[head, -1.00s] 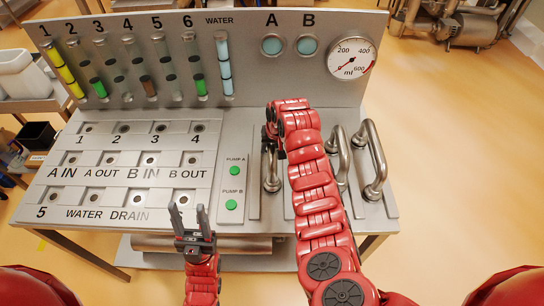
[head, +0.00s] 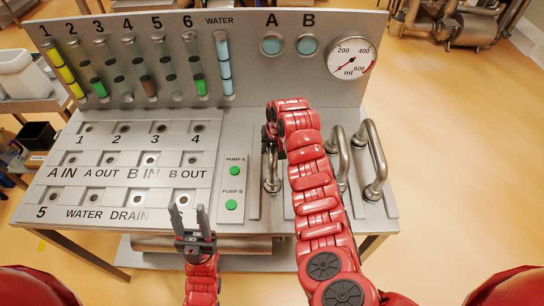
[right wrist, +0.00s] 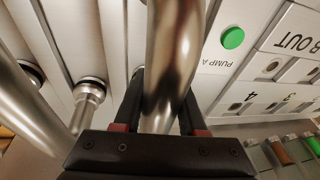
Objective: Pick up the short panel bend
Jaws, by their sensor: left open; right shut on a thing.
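Metal bends stand in slots at the right of the panel. The leftmost panel bend (head: 271,174), beside the pump buttons, looks like the short one; its upper part is hidden by my right gripper (head: 271,137). In the right wrist view this shiny tube (right wrist: 165,75) lies between the fingers of my right gripper (right wrist: 160,115), which is shut on it. It seems still at its place in the panel. Two other bends, a middle one (head: 342,160) and a right one (head: 376,165), stand to the right. My left gripper (head: 190,220) is open and empty before the panel's front edge.
The panel (head: 110,180) has several labelled ports at the left. Green pump buttons (head: 234,171) lie just left of the held bend. Upright level tubes (head: 160,65) and a round gauge (head: 352,58) are on the back wall.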

